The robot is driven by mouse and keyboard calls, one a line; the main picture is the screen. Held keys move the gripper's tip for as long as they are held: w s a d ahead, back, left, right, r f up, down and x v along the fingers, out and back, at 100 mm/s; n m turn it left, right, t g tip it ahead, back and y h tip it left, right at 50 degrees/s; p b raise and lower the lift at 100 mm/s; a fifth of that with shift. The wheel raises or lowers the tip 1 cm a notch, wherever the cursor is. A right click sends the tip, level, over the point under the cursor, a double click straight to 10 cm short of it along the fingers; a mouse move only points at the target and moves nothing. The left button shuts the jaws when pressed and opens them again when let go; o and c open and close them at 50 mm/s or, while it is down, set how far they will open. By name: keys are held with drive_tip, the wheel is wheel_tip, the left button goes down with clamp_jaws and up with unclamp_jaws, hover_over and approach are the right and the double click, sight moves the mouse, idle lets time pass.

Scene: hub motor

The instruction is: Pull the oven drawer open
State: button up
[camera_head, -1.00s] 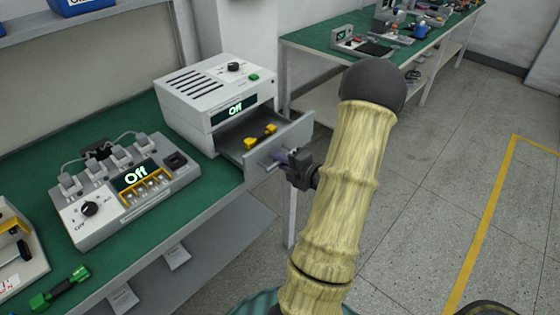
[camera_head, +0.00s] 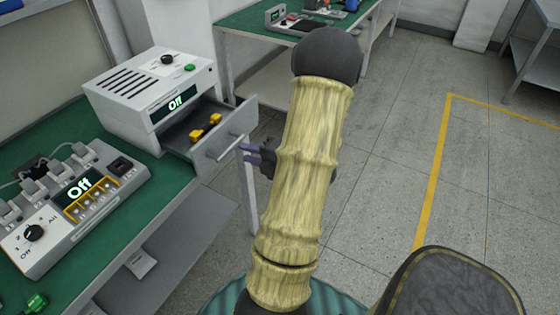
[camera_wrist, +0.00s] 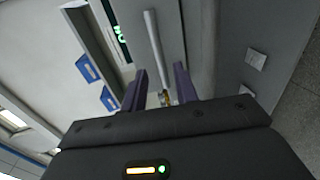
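The white oven (camera_head: 150,100) stands on the green bench, its display reading "Off". Its grey drawer (camera_head: 244,117) is pulled out, with yellow-and-black parts (camera_head: 205,128) lying inside. The drawer's bar handle (camera_head: 222,147) is on its front face. My gripper (camera_head: 243,152), with purple fingers, is just right of the handle and apart from it. My arm hides part of the gripper in the head view.
A white device with knob and "Off" display (camera_head: 75,195) sits on the bench left of the oven. A green tool (camera_head: 32,303) lies at the lower left. Another green bench (camera_head: 265,40) stands behind. The floor to the right is clear, with a yellow line (camera_head: 437,165).

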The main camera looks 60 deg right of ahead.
drive_tip(key=v, duration=0.9)
drive_tip(key=shift+s, duration=0.35)
drive_tip(key=shift+s+r, duration=0.1)
drive_tip(key=shift+s, duration=0.1)
